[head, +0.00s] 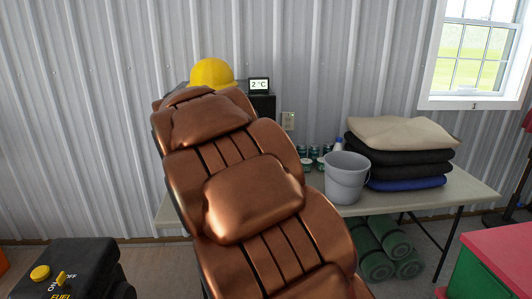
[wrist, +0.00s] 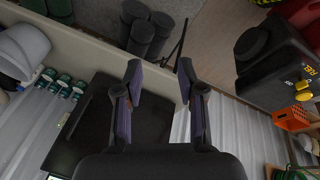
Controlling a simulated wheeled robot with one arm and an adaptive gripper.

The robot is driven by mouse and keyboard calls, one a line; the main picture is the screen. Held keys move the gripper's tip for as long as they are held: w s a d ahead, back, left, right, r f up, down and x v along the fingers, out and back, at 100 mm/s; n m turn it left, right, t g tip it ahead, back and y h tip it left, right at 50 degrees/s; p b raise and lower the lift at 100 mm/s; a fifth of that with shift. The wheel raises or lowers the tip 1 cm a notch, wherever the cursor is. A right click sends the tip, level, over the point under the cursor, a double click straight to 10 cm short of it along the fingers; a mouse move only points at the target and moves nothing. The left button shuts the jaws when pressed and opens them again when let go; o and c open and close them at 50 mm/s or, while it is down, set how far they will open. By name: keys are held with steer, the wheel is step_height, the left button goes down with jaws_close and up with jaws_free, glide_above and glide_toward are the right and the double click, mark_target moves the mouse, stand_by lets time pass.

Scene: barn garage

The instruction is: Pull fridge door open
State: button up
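The fridge (head: 263,104) is a small black box on the table against the wall, with a display (head: 259,85) reading 2 °C near its top. My copper-coloured arm hides most of it in the head view. In the wrist view, the fridge (wrist: 98,128) lies at the lower left, partly behind my gripper, with a dark bar-like handle (wrist: 76,116) along its face. The door looks closed. My gripper (wrist: 160,75) is open and empty, its two fingers apart, to the right of the handle in the wrist view. I see no contact with the handle.
A yellow hard hat (head: 211,73) sits above the fridge. A grey bucket (head: 347,178), cans (head: 314,152) and folded blankets (head: 405,150) share the table (head: 455,190). Green rolls (head: 380,248) lie under it.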

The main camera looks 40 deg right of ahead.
steer(key=w+d+f+n+t+h+b, duration=0.1)
steer(key=w+d+f+t+b, duration=0.2)
steer(key=w+d, duration=0.65)
steer(key=w+d+f+t+b, duration=0.2)
steer(key=w+d+f, duration=0.25)
steer(key=w, duration=0.95)
steer(key=w+d+f+n+t+h+b, duration=0.1)
steer(key=w+d+f+t+b, duration=0.15)
steer(key=w+d, duration=0.75)
steer(key=s+d+r+m+t+h+b, duration=0.1)
steer(key=s+d+r+m+t+b, duration=0.15)
steer(key=s+d, duration=0.45)
steer(key=s+d+r+m+t+h+b, duration=0.1)
steer(key=s+d+m+t+h+b, duration=0.2)
steer(key=d, duration=0.8)
steer(key=w+d+t+y+p, duration=0.1)
steer(key=w+d+p, duration=0.1)
steer(key=w+p, duration=0.2)
steer(key=shift+a+x, duration=0.2)
steer(key=shift+x, duration=1.2)
